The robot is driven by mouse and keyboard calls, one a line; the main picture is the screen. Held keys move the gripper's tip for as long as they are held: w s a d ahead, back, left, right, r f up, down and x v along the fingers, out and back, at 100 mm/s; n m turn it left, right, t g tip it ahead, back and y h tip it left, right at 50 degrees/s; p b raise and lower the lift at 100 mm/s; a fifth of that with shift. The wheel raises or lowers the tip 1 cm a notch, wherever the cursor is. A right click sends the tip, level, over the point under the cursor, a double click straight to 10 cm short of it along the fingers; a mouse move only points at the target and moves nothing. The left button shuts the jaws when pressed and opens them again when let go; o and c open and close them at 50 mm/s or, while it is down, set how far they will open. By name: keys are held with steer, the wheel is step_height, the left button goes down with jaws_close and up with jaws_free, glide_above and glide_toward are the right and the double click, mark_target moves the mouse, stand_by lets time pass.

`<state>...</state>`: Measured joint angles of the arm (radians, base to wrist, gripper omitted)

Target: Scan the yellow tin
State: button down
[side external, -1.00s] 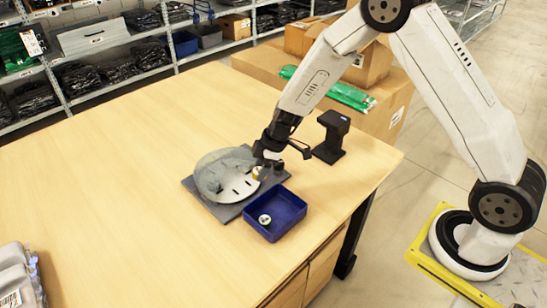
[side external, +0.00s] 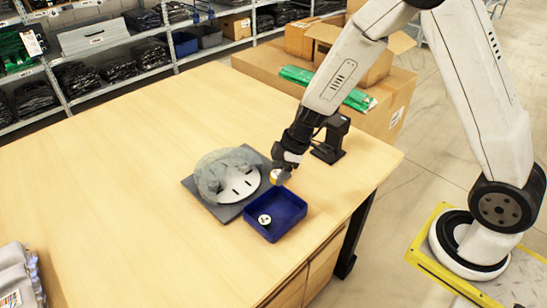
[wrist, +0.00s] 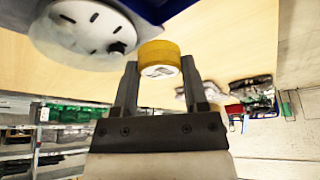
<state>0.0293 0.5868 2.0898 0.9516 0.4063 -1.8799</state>
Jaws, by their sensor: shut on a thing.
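The yellow tin (wrist: 159,55) is a short round tin with a yellow side and a pale end. My gripper (wrist: 160,85) is shut on it, one finger on each side, in the wrist view. A black scanner on a stand (side external: 331,138) stands on the table behind and right of my gripper, partly covered by my arm.
A blue bin (side external: 290,222) at the front right holds a small white-topped tin (side external: 264,219). A grey moulded tray (side external: 18,275) is at the left. Much of the table (side external: 120,180) is clear.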

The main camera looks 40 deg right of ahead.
stand_by(0.3)
steer(key=shift+w+d+f+m, duration=0.1)
steer(key=shift+w+d+m, duration=0.15)
steer(key=shift+w+m, duration=0.15)
steer(key=w+d+f+m+h, duration=0.1)
steer(key=d+f+m+h, duration=0.1)
steer(key=d+m, duration=0.4)
steer(key=w+d+f+m+h, duration=0.1)
steer(key=d+f+m+h, duration=0.2)
steer(key=d+m, duration=0.3)
steer(key=w+d+f+m+h, duration=0.1)
steer(key=d+f+m, duration=0.3)
steer(key=m, duration=0.6)
steer(key=shift+w+d+h, duration=0.1)
steer(key=shift+d+h, duration=0.7)
steer(key=shift+d, duration=0.25)
steer(key=shift+d+f, duration=0.15)
steer(key=shift+w+d+f, duration=0.2)
steer(key=shift+d+f, duration=0.35)
steer(key=shift+d, duration=0.25)
steer(key=shift+w+d+f, duration=0.2)
steer(key=shift+d+f, duration=0.4)
steer(key=shift+d, duration=0.25)
steer(key=shift+w+d+f, duration=0.2)
steer(key=shift+d+f, duration=0.35)
steer(key=shift+d, duration=0.25)
